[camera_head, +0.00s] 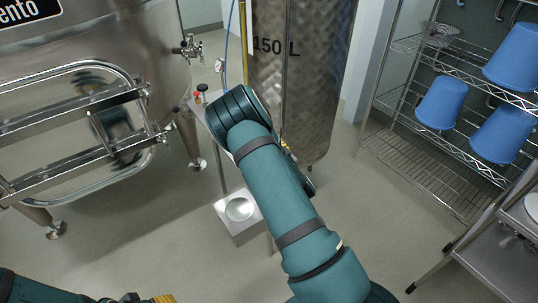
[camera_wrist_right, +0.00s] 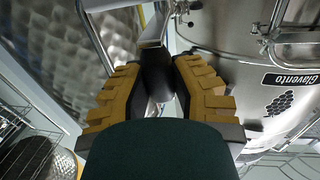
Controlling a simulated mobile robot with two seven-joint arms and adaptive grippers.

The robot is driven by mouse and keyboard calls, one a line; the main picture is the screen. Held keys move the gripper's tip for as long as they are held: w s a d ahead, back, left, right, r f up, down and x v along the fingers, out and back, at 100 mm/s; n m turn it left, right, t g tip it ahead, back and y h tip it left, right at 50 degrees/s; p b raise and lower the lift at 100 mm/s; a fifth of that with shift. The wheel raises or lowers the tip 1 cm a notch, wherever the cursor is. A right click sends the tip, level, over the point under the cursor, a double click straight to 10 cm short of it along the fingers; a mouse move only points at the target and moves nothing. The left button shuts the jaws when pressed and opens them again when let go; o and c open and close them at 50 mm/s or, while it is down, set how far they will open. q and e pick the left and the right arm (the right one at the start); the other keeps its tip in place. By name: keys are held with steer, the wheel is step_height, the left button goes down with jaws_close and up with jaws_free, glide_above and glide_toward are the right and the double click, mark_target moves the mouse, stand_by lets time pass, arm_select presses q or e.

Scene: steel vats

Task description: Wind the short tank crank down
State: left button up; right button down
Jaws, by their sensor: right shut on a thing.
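In the right wrist view my right gripper (camera_wrist_right: 157,80) has its yellow-padded fingers closed around a dark crank handle (camera_wrist_right: 155,63). A pale metal bar (camera_wrist_right: 153,28) runs up from the handle. In the head view my right arm reaches up to the front of the steel tank marked 150 L (camera_head: 308,80), and it hides the crank and the gripper's fingers. Only a bit of my left gripper (camera_head: 150,299) shows, with some yellow, at the bottom left edge. Its fingers are mostly out of frame.
A large steel vat (camera_head: 100,45) with a framed hatch stands at the left. A small metal stand with a round dish (camera_head: 239,209) is on the floor below my arm. A wire rack (camera_head: 425,165) with blue buckets (camera_head: 441,103) is at the right. Floor between them is clear.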

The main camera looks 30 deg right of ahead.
steer(key=shift+w+d, duration=0.1)
steer(key=shift+d, duration=0.95)
steer(key=shift+d+b, duration=0.1)
steer(key=shift+b, duration=0.2)
steer(key=c, duration=0.8)
jaws_free()
steer(key=shift+o, duration=0.2)
steer(key=s+a, duration=0.2)
steer(key=s, duration=1)
